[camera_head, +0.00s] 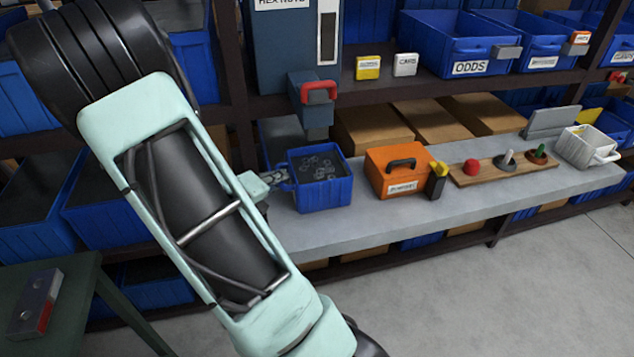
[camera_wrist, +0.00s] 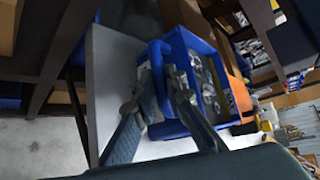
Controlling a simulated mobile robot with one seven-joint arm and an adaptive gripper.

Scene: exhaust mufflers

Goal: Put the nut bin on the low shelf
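The nut bin (camera_head: 321,192) is a small blue open bin with shiny nuts inside. It stands upright on the grey ledge (camera_head: 385,228), left of an orange case. My gripper (camera_head: 273,179) reaches it from the left. In the wrist view, the gripper's fingers (camera_wrist: 160,88) lie on both sides of the bin's blue loop handle (camera_wrist: 155,58) and appear closed on it. The nuts also show in the wrist view inside the bin (camera_wrist: 182,45). A lower shelf with blue bins (camera_head: 155,287) is partly hidden behind my arm and a green table.
A hex nuts dispenser (camera_head: 290,45) with a red handle (camera_head: 319,91) hangs close above and behind the nut bin. The orange case (camera_head: 397,172) stands just right of it, then a wooden board (camera_head: 502,167) with knobs. The ledge's front strip is clear. A green table (camera_head: 75,315) is at lower left.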

